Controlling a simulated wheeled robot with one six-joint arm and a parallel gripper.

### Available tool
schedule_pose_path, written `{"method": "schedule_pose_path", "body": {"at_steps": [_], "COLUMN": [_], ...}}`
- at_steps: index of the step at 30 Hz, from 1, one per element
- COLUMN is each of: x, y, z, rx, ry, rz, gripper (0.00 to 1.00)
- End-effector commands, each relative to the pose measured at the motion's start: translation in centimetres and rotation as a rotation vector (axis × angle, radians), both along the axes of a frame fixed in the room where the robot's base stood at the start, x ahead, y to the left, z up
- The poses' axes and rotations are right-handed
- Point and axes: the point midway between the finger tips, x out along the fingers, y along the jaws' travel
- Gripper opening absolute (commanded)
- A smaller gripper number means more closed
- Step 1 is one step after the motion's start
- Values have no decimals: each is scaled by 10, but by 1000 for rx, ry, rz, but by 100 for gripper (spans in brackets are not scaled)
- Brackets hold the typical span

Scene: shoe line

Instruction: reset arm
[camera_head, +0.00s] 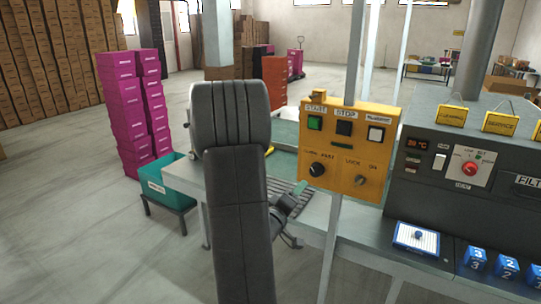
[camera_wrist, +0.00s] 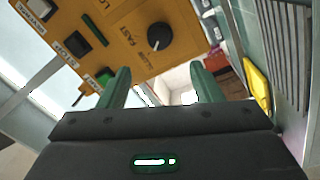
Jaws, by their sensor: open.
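My gripper (camera_wrist: 160,82) is open, with two green fingers apart and nothing between them in the wrist view. In the head view my gripper (camera_head: 300,190) shows small, below the yellow control box (camera_head: 345,180) and just left of a grey post, partly hidden behind my dark arm. The box carries a green START button (camera_head: 315,122), a black STOP button (camera_head: 344,128), a white button (camera_head: 376,134), a knob (camera_head: 317,170) and a lock switch (camera_head: 360,180). In the wrist view the control box (camera_wrist: 118,35) appears turned over, beyond the fingers. I cannot tell any contact.
A dark machine (camera_head: 460,160) with a red knob stands at right. A blue-and-white tray (camera_head: 416,238) and blue numbered blocks (camera_head: 505,268) are before it. A teal bin (camera_head: 168,186) and pink box stacks (camera_head: 135,110) stand left. The left floor is open.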

Motion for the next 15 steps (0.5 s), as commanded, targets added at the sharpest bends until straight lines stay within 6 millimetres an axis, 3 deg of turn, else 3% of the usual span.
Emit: {"method": "schedule_pose_path", "body": {"at_steps": [15], "x": [78], "y": [-58], "z": [9], "rx": [0], "ry": [-1], "rz": [-4], "gripper": [59]}}
